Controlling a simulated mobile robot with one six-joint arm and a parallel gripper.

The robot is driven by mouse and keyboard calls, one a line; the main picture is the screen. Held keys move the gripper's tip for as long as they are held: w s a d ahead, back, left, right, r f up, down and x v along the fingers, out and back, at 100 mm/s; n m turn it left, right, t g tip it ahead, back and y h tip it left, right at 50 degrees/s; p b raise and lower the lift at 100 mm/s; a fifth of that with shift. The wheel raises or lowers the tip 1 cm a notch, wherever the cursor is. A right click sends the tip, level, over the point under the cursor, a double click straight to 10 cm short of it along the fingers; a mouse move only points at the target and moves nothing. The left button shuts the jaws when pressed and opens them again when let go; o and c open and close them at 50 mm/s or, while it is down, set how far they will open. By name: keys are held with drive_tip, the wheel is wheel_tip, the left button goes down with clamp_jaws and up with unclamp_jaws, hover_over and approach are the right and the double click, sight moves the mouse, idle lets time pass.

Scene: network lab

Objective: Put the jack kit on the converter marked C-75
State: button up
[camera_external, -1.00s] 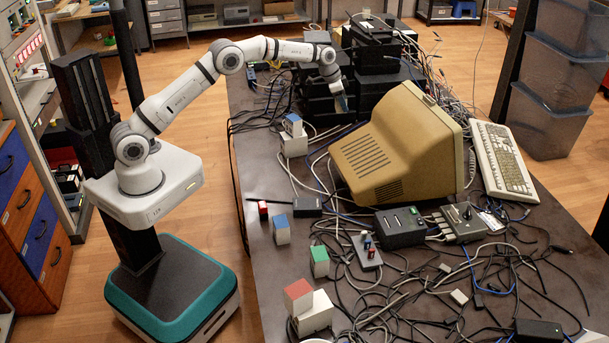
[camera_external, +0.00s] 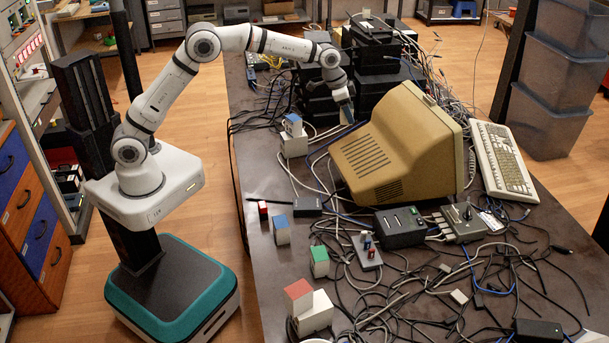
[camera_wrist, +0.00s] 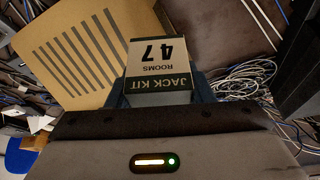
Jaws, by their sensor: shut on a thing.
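No C-75 marking is readable in any view, so I cannot tell which device is that converter. Two candidate devices are a black box (camera_external: 400,229) and a grey box with a knob (camera_external: 461,223), right of the table's middle.
The beige monitor (camera_external: 405,150) stands close to my gripper, with a keyboard (camera_external: 502,160) to its right. Stacked black devices (camera_external: 318,95) stand behind. Small blocks topped blue (camera_external: 281,231), green (camera_external: 319,262) and red (camera_external: 298,292) line the left edge. Cables (camera_external: 380,310) cover the front.

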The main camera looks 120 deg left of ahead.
drive_tip(key=w+d+m, duration=0.1)
drive_tip(key=w+d, duration=0.2)
drive_tip(key=d, duration=1.2)
hover_over(314, 204)
drive_tip(key=s, duration=0.1)
drive_tip(key=f, duration=0.1)
drive_tip(key=shift+m+h, duration=0.3)
drive_tip(key=f, duration=1)
drive_tip(key=shift+s+d+f+b, duration=0.2)
drive_tip(key=shift+f+b, duration=0.1)
drive_tip(key=shift+f, duration=2.25)
drive_tip(key=shift+f, duration=0.15)
drive_tip(key=o, duration=1)
drive_tip(key=shift+o, duration=0.2)
